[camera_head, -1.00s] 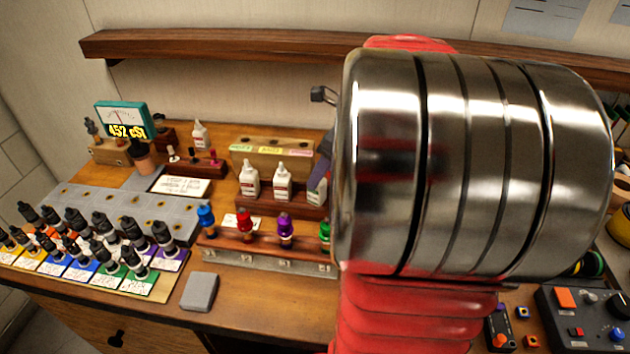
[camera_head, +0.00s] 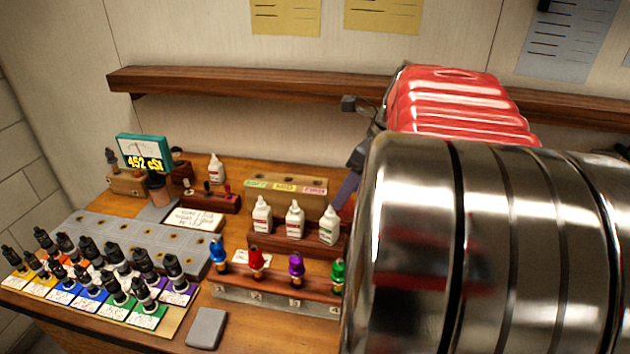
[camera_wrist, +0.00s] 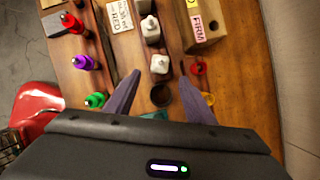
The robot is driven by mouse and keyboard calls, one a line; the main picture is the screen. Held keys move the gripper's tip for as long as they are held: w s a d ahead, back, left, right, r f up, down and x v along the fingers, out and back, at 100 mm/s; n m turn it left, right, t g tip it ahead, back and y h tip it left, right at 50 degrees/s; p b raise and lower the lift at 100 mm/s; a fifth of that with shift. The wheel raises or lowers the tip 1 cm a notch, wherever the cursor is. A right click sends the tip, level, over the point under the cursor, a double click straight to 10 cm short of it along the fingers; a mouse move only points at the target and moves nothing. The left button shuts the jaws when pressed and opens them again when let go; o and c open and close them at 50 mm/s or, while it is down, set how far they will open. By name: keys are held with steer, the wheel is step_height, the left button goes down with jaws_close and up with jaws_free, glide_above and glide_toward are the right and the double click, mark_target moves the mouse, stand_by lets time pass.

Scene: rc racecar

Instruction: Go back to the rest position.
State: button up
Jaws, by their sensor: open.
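My gripper (camera_wrist: 160,70) shows in the wrist view as two grey-purple fingers spread apart, with nothing held between them. A white bottle (camera_wrist: 160,64) and a dark round opening (camera_wrist: 160,95) appear between the fingers in that picture. In the head view, my large silver arm joint and red ribbed sleeve cover the right side. Only a small part of the gripper shows there, near the white bottles (camera_head: 295,219), and the rest is hidden.
A rack holds blue, red, purple and green capped pieces (camera_head: 296,266). Several black-topped bottles stand on coloured cards at the left. A teal meter (camera_head: 145,153) reads 452 cSt. A grey block (camera_head: 206,328) lies near the front edge. A wooden shelf (camera_head: 250,82) runs along the wall.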

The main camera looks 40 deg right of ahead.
stand_by(0.3)
steer(key=a+n+h, duration=0.1)
steer(key=a+n, duration=1.6)
steer(key=a, duration=0.1)
steer(key=s+a+f+n, duration=0.2)
steer(key=a+n, duration=0.4)
steer(key=n, duration=0.2)
steer(key=s+a+f+n+t, duration=0.1)
steer(key=s+a+f+n, duration=0.1)
steer(key=a+n, duration=0.4)
steer(key=shift+s+f+n, duration=0.15)
steer(key=shift+s+n, duration=0.35)
steer(key=shift+n, duration=0.5)
steer(key=shift+a, duration=0.1)
